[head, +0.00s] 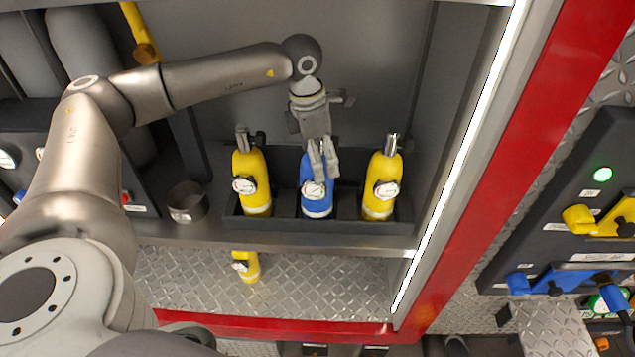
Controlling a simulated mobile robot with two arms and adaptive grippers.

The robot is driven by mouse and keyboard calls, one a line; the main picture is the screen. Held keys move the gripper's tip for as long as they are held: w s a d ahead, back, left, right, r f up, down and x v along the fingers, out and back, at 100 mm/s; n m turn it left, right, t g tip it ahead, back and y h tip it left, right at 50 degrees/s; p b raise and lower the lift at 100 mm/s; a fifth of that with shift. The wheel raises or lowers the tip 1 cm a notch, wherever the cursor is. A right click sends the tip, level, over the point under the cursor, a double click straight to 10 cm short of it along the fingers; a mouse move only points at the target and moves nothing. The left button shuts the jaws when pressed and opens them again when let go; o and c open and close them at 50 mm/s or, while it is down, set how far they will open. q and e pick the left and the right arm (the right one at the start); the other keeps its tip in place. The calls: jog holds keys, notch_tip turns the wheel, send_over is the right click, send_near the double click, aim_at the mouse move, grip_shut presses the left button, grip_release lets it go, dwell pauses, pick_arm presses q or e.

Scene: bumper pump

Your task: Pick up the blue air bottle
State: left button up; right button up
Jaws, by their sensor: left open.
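The blue air bottle (317,204) stands upright in the middle slot of a dark rack (345,226), between two yellow bottles. My right gripper does not show.
Yellow bottles stand close on the left (252,185) and the right (381,187) of the blue one. A metal cup (186,202) is left of the rack. A bright light strip (460,160) and red frame (540,150) edge the compartment at right.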

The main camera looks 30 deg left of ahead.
pick_arm(q)
jog(key=shift+s, duration=0.1)
jog(key=shift+c, duration=0.4)
jog(key=c, duration=1.2)
grip_shut()
jog(key=shift+r, duration=0.15)
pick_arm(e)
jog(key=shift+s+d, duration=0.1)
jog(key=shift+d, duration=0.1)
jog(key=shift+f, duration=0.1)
